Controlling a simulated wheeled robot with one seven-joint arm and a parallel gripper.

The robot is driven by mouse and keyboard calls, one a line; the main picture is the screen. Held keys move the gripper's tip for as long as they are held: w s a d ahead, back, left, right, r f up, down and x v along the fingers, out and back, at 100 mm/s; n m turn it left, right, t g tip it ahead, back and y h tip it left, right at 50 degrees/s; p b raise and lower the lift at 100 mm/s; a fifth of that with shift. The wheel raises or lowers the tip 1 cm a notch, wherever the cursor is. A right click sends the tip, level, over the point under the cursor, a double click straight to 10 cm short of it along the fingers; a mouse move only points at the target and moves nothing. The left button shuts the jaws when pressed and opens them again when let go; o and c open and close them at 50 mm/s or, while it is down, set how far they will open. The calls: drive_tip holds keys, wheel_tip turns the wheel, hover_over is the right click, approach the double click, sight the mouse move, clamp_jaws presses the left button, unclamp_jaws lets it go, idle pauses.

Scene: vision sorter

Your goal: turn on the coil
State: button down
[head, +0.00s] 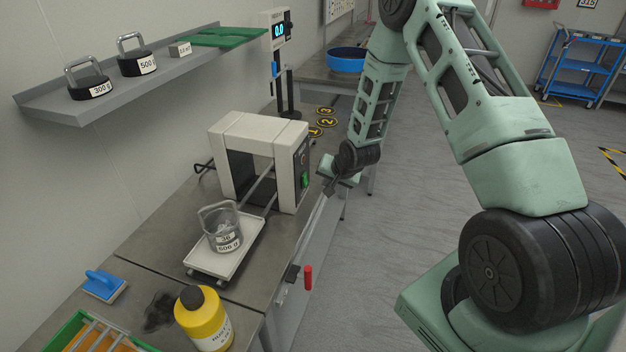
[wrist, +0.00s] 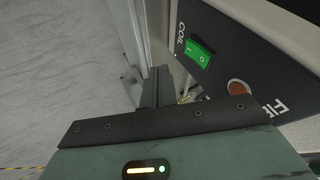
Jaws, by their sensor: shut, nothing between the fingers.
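The coil unit (head: 262,125) is a cream arch on the bench, with a dark control panel on its right side. A green rocker switch (head: 305,181) sits low on that panel. In the wrist view the green switch (wrist: 199,52) is beside the word COIL; whether it is lit or which side is pressed is hard to tell. My gripper (head: 328,187) is shut and empty, just right of the panel. In the wrist view its fingers (wrist: 158,86) are together, to the left of and below the switch, apart from it.
A dark red round part (wrist: 239,87) sits on the same panel. A tray (head: 229,262) on rails carries a handled glass jar (head: 222,228) in front of the arch. A yellow bottle (head: 203,318) and red-handled lever (head: 308,278) are nearer. The aisle floor at right is clear.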

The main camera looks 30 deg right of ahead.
sight(305, 180)
drive_tip(key=w, duration=0.1)
drive_tip(key=w+a+f+p, duration=0.1)
drive_tip(key=w, duration=0.1)
drive_tip(key=w+a+f+p, duration=0.1)
drive_tip(key=shift+w+a+f, duration=0.2)
drive_tip(key=shift+w+f, duration=0.05)
drive_tip(key=shift+f, duration=0.1)
drive_tip(key=shift+w+a+f+b, duration=0.15)
drive_tip(key=shift+w+f+b, duration=0.05)
drive_tip(key=shift+b, duration=0.2)
drive_tip(key=shift+r, duration=0.4)
